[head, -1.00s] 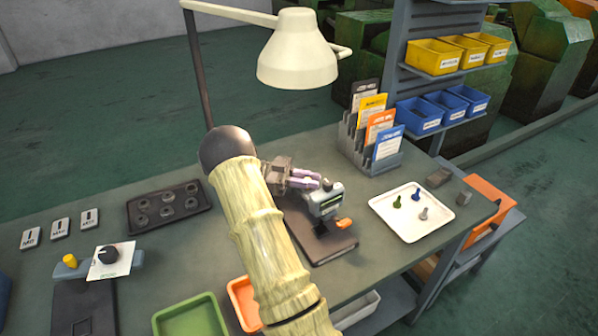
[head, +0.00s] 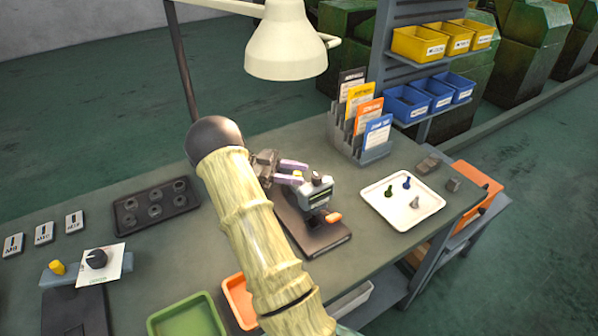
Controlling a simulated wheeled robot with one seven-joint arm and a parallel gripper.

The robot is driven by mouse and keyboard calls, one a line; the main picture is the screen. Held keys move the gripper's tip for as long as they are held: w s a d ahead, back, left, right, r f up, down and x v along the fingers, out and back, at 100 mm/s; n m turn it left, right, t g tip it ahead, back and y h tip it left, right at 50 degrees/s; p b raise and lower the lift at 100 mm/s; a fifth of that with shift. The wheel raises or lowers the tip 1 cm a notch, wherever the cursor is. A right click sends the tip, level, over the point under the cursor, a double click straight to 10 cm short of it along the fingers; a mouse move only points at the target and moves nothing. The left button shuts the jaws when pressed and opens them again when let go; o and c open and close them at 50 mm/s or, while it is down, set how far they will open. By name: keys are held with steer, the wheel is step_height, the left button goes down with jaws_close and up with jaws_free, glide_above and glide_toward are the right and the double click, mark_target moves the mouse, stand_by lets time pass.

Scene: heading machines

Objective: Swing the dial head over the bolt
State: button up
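The dial head (head: 315,192), a grey-green block with a small display and a dark knob on top, sits on a stand with a dark brown base plate (head: 318,240). An orange tip (head: 333,217) sticks out at its lower right. My gripper (head: 298,173) has two purple fingers at the dial head's upper left. The fingers stand apart, with a small yellowish piece showing between their tips; I cannot tell whether they touch it. No bolt shows clearly under the dial head. Green, blue and grey bolt-like pieces (head: 415,203) stand on a white tray (head: 380,212) to the right.
A card rack (head: 375,153) stands behind the dial stand, and a lamp (head: 286,50) hangs above. A dark tray of rings (head: 130,222) lies left. Green (head: 165,318) and orange (head: 232,290) trays are in front.

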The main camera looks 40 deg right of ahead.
steer(key=shift+s+d, duration=0.15)
steer(key=shift+d, duration=0.1)
steer(key=v, duration=1.2)
steer(key=shift+a, duration=0.2)
steer(key=shift+a+f, duration=0.1)
